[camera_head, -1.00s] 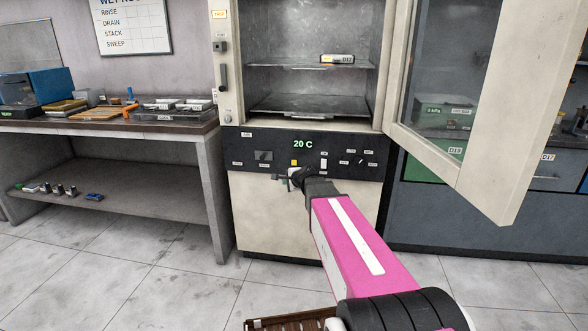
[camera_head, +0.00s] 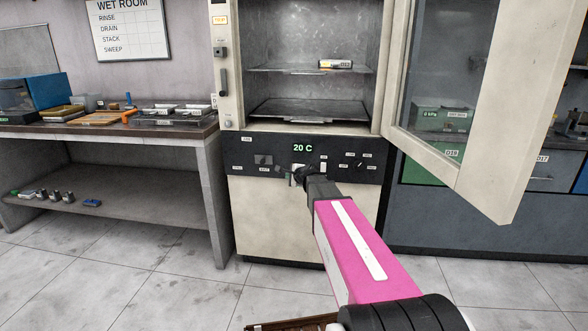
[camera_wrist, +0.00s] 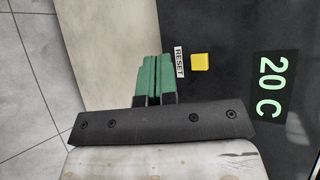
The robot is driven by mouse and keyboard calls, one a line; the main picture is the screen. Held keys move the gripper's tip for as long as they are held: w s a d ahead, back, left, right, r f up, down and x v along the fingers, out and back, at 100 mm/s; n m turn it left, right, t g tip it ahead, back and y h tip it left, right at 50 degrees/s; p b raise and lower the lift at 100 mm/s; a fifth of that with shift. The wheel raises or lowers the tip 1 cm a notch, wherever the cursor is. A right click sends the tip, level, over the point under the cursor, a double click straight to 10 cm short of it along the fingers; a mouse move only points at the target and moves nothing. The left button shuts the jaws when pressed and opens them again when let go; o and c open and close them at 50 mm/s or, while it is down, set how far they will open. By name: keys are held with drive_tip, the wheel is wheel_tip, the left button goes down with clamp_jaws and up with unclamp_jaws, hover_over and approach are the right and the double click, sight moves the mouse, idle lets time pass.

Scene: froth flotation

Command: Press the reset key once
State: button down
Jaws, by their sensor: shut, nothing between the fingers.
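The reset key (camera_wrist: 199,62) is a small yellow square on the dark control panel (camera_head: 345,166), next to a white RESET label (camera_wrist: 180,63) in the wrist view. My gripper (camera_wrist: 152,60) has green fingers pressed together with nothing between them. In the wrist view the fingertips are left of the label and key, over the border of the cream front and the dark panel, apart from the key. In the head view my gripper (camera_head: 297,176) is in front of the panel below the display and hides the key.
The green display (camera_head: 303,147) reads 20 C. Switches and a knob sit on the panel right of it. Above is the open cabinet with shelves (camera_head: 310,108); its glazed door (camera_head: 480,185) swings out to the right. A bench (camera_head: 150,133) stands at the left.

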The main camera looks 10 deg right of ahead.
drive_tip(key=w+d, duration=0.2)
drive_tip(key=w, duration=0.4)
drive_tip(key=shift+w, duration=0.2)
idle(1.9)
drive_tip(key=shift+w+d, duration=0.1)
drive_tip(key=shift+w, duration=0.2)
drive_tip(key=shift+w+d, duration=0.15)
drive_tip(key=shift+w, duration=0.3)
idle(0.7)
drive_tip(key=shift+s, duration=0.15)
drive_tip(key=shift+s+a, duration=0.3)
drive_tip(key=shift+s, duration=0.4)
drive_tip(key=s, duration=0.1)
drive_tip(key=s+a, duration=0.1)
drive_tip(key=s, duration=0.2)
drive_tip(key=shift+s+a, duration=0.25)
drive_tip(key=shift+s, duration=0.15)
